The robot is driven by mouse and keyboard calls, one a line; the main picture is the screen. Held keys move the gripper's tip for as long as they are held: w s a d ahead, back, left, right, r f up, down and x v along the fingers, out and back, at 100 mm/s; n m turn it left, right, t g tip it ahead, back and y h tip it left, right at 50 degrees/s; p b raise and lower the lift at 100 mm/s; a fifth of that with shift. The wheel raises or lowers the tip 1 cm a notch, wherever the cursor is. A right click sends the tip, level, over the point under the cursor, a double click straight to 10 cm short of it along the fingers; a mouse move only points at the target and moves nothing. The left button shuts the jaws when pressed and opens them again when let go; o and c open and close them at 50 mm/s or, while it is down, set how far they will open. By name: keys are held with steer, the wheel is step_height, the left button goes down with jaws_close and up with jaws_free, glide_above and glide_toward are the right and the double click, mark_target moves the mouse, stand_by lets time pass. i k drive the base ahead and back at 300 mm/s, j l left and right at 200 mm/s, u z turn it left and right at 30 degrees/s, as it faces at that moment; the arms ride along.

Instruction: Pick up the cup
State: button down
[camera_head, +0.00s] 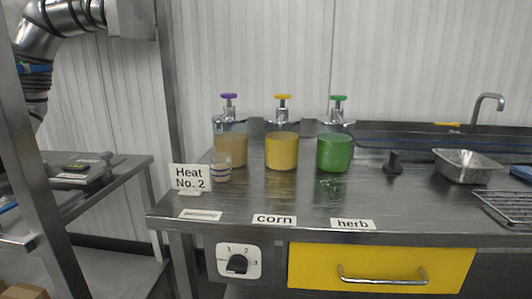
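A small clear cup (221,167) with dark bands stands upright on the steel counter (290,200), toward its left end. It stands just right of the "Heat No. 2" sign (190,177) and in front of the tan container (230,147), overlapping it in the picture. I cannot make out any contents in the cup. My gripper is not visible in this view.
A yellow container (282,152) and a green container (334,153) stand right of the cup, with pump dispensers behind. "Corn" (274,219) and "herb" (352,224) labels are at the front. A metal pan (467,166) and wire rack (508,210) are at right.

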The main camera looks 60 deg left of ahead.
mark_target(221, 163)
steer(key=u, duration=1.9)
